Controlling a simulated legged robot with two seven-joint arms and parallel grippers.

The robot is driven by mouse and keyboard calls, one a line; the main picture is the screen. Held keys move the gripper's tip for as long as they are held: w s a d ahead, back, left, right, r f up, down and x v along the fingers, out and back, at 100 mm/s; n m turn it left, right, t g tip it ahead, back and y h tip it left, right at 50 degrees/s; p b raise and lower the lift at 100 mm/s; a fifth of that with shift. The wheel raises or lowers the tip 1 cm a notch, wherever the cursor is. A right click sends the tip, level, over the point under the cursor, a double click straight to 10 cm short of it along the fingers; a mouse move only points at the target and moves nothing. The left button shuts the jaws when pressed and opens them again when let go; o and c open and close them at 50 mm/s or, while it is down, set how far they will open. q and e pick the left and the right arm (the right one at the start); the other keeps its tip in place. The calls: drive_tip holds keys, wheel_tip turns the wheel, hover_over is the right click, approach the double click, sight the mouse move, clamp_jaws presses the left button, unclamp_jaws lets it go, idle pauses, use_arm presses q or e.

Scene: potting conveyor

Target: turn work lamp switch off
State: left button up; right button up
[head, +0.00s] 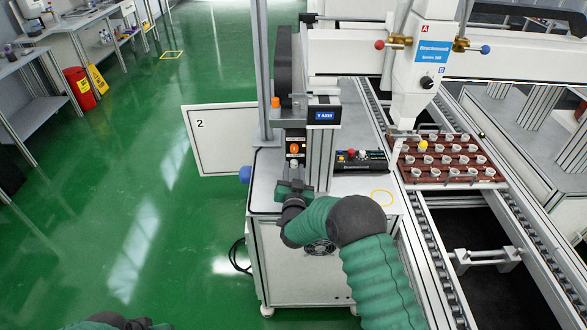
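My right arm reaches up from the bottom right to a control box (295,148) on the metal post at the left of the machine cabinet. The box has an orange round part on its face, which may be the work lamp switch; its setting is too small to read. My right gripper (294,170) is just below this box, very close to it. Whether it touches the box is unclear. The fingers are small and partly hidden by my wrist, so their opening cannot be made out. Only a piece of my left arm shows at the bottom left; its gripper is out of view.
A black panel with buttons (360,160) lies on the cabinet top (350,190), right of the post. A white board marked 2 (219,138) juts out left. A conveyor with a brown tray of pots (408,172) is at right.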

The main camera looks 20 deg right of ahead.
drive_tip(key=shift+w+d, duration=0.2)
drive_tip(key=shift+d, duration=0.05)
drive_tip(key=shift+a, duration=0.1)
clamp_jaws()
drive_tip(key=shift+f+n, duration=0.1)
drive_tip(key=shift+n, duration=0.2)
drive_tip(key=shift+n+b, duration=0.4)
drive_tip(key=shift+n, duration=0.1)
drive_tip(key=n+b, duration=0.1)
drive_tip(key=n, duration=0.3)
drive_tip(key=shift+a, duration=0.1)
drive_tip(key=n, duration=0.2)
drive_tip(key=shift+n+b, duration=0.4)
drive_tip(key=shift+n, duration=1.8)
drive_tip(key=shift+f, duration=0.1)
